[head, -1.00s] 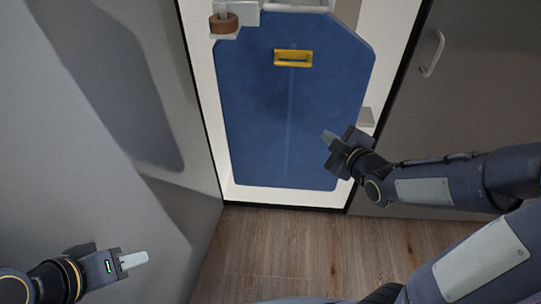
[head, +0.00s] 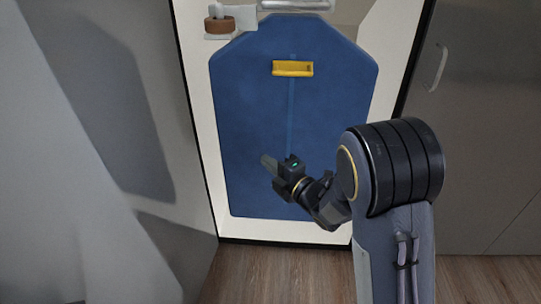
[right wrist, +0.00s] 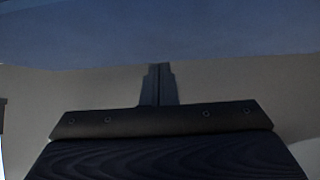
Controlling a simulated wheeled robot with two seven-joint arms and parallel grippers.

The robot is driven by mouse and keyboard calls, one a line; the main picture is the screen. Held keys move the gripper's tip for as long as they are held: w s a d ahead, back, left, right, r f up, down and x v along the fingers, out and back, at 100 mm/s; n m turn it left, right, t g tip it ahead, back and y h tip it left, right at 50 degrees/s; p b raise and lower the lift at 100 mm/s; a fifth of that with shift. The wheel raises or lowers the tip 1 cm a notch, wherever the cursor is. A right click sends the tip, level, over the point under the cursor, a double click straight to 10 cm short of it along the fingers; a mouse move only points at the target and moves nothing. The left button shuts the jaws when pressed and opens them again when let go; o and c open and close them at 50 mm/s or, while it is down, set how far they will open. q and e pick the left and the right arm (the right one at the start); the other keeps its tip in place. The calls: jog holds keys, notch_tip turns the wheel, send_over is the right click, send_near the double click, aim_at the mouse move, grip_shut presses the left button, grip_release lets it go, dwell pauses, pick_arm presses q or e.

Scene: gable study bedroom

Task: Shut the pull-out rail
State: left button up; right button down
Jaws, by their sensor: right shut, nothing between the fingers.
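A tall blue panel (head: 240,120) with clipped upper corners stands inside a white-framed opening (head: 199,130). A yellow handle (head: 292,69) is on its upper middle. I take this to be the pull-out unit, but I cannot make out the rail itself. My right gripper (head: 267,163) is shut and empty. It is in front of the panel's lower middle, below the handle; I cannot tell whether it touches the panel. In the right wrist view the closed fingers (right wrist: 159,84) point toward a blue surface (right wrist: 160,35) across a grey-beige band. My left gripper is out of view.
A white bracket with a brown roll (head: 220,25) sits at the upper left of the opening. A grey door with a bar handle (head: 437,67) is on the right. A pale grey door or wall (head: 50,190) is on the left. Wooden floor (head: 270,275) lies below.

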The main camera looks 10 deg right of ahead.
aim_at(261, 146)
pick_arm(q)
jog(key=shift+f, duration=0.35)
pick_arm(e)
jog(key=shift+w+d, duration=0.3)
jog(key=shift+w, duration=0.75)
jog(key=shift+w+d, duration=0.25)
jog(key=shift+w, duration=0.75)
pick_arm(q)
jog(key=shift+b, duration=0.3)
